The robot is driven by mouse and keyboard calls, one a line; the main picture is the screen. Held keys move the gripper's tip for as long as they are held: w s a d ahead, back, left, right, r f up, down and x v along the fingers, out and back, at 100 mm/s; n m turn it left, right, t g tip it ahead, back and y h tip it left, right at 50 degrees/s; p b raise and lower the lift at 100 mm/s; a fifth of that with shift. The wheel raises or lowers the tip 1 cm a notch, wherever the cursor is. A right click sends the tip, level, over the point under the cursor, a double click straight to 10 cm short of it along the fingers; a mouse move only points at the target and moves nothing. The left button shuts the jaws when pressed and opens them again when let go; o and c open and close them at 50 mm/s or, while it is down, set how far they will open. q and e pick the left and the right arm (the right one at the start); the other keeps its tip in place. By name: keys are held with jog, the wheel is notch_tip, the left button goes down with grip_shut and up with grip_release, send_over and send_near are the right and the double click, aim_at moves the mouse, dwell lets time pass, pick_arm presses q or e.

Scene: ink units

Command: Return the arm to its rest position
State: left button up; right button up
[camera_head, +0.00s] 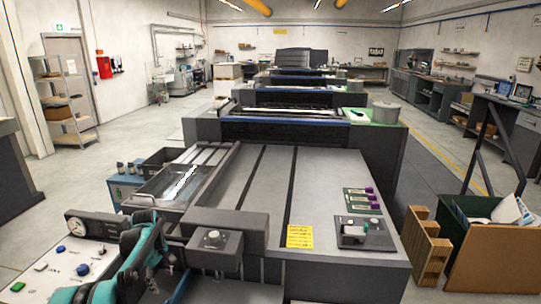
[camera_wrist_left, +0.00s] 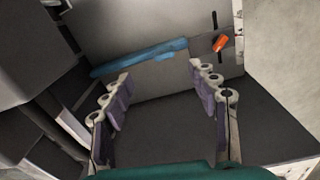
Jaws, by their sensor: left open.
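My left arm (camera_head: 140,252) comes in at the lower left of the head view, teal and dark, bent above the near end of the press beside the control panel. My left gripper (camera_wrist_left: 160,76) shows in the left wrist view with its two purple-padded fingers wide apart. Nothing is between the fingers. Beyond the fingertips is a grey surface with a long blue object (camera_wrist_left: 140,61) and a small orange part (camera_wrist_left: 220,43). I cannot tell how far away they are. My right gripper is in neither view.
A control panel (camera_head: 60,262) with a gauge and buttons is at the lower left. The grey press table (camera_head: 235,190) carries a yellow note (camera_head: 299,237), a switch box (camera_head: 364,232) and purple-ended items (camera_head: 362,200). A wooden pallet (camera_head: 428,252) and an open box (camera_head: 492,260) stand at right.

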pick_arm(q)
jog(key=s+d+r+m+t, duration=0.3)
jog(key=s+d+r+m, duration=0.5)
jog(key=s+d+r, duration=0.6)
jog(key=s+d+f+m+t, duration=0.3)
jog(key=s+d+f+m, duration=0.2)
jog(key=s, duration=0.9)
jog(key=d+m, duration=0.2)
jog(key=d, duration=0.2)
jog(key=shift+s+f+m+t, duration=0.2)
jog(key=shift+m+t, duration=0.1)
jog(key=shift+m, duration=0.1)
